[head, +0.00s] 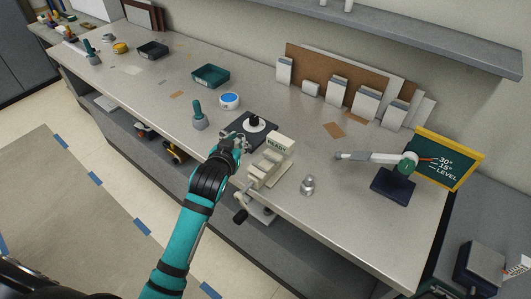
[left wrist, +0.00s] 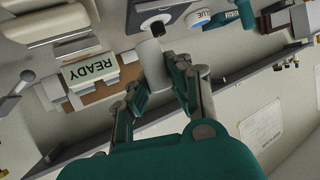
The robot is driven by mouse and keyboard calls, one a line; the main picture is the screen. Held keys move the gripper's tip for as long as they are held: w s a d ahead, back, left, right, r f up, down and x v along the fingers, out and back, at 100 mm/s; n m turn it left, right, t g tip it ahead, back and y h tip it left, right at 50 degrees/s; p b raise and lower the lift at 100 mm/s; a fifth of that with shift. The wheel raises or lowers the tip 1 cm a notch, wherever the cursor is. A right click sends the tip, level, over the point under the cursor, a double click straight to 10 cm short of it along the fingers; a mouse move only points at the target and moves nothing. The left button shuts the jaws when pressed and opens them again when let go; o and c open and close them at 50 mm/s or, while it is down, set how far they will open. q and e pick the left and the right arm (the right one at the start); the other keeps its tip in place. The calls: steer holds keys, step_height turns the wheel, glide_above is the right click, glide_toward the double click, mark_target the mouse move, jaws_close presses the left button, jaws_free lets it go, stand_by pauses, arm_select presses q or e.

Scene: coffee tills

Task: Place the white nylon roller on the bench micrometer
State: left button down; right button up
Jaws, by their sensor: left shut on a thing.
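My left gripper (head: 233,141) is over the bench's front edge, just left of the beige bench micrometer (head: 266,168). In the left wrist view its fingers (left wrist: 162,75) are shut on a pale cylinder, the white nylon roller (left wrist: 152,62). In the head view the gripper mostly hides the roller. The micrometer has an upright panel whose READY label (left wrist: 90,68) shows in the left wrist view. The roller appears beside the micrometer, apart from its panel; I cannot tell whether it touches anything below. My right gripper is not in view.
A teal bottle (head: 199,118), a blue-topped round tub (head: 229,100) and a teal tray (head: 210,76) stand left. A small metal piece (head: 308,184) and a jointed lamp-like arm (head: 385,158) stand right.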

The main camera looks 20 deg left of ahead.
arm_select(q)
steer(key=d, duration=0.2)
steer(key=w+d+p, duration=0.1)
steer(key=d, duration=0.4)
steer(key=shift+w+d+f, duration=0.2)
steer(key=shift+d+f, duration=0.15)
steer(key=shift+d, duration=0.05)
step_height(320, 180, down, 4)
steer(key=shift+r+p, duration=0.25)
steer(key=shift+p, duration=0.45)
steer(key=shift+f, duration=0.2)
steer(key=c, duration=1.3)
jaws_free()
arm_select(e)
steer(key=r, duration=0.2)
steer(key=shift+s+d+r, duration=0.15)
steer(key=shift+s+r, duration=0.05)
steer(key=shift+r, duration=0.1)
arm_select(q)
steer(key=shift+r, duration=0.1)
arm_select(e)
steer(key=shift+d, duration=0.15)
